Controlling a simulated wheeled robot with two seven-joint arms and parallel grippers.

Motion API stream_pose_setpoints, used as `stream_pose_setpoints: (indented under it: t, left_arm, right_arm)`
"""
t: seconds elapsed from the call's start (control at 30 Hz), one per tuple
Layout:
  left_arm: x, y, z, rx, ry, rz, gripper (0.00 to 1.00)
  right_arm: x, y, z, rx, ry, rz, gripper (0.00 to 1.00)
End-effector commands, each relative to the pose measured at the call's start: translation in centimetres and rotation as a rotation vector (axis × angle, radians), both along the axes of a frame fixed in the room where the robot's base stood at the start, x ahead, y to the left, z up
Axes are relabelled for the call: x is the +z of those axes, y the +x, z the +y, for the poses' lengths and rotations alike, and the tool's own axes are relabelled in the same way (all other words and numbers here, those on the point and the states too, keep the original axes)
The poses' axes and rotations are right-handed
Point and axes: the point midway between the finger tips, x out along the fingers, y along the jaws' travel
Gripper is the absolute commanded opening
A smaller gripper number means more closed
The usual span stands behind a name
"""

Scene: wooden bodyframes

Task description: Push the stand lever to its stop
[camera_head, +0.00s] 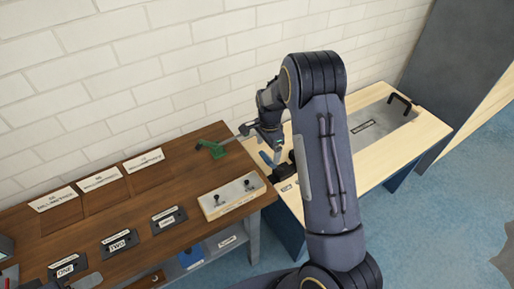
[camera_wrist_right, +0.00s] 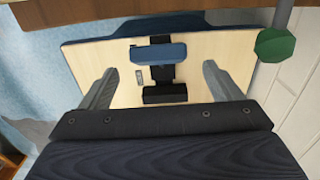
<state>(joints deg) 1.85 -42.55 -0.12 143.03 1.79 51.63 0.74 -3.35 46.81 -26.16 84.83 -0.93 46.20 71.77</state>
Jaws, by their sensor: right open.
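A blue bar-shaped handle, which looks like the stand lever (camera_wrist_right: 158,53), sits across a black strip on the light wooden stand top (camera_wrist_right: 105,55). In the head view a small blue part of it (camera_head: 266,158) shows beside my gripper. A black block (camera_wrist_right: 165,94) lies at the near end of the strip. My right gripper (camera_wrist_right: 159,72) is open and empty, its fingers on either side of the handle and apart from it in the picture. In the head view the right gripper (camera_head: 262,143) hangs over the stand's left end, partly hidden by my forearm.
A brown workbench (camera_head: 190,182) adjoins the stand on the left. A green clamp-like part (camera_head: 212,149) lies at its right end; a green knob (camera_wrist_right: 276,45) shows in the wrist view. A grey panel with a black handle (camera_head: 400,106) lies on the right. A brick wall stands behind.

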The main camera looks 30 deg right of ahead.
Motion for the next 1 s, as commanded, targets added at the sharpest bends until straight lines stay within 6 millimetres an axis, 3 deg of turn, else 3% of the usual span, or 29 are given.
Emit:
stream_pose_setpoints:
  t: [0.5, 0.87, 1.0]
  left_arm:
    - [0.9, 0.0, 0.0, 0.0, 0.0, 0.0, 0.41]
    - [1.0, 0.0, 0.0, 0.0, 0.0, 0.0, 0.41]
    - [1.0, 0.0, 0.0, 0.0, 0.0, 0.0, 0.41]
  right_arm:
    - [-7.0, -0.1, 0.0, 0.0, 0.001, 0.003, 0.85]
    - [-7.7, 0.0, 0.0, 0.0, 0.0, 0.001, 0.85]
    - [-7.7, -0.1, 0.0, 0.0, 0.001, 0.001, 0.68]
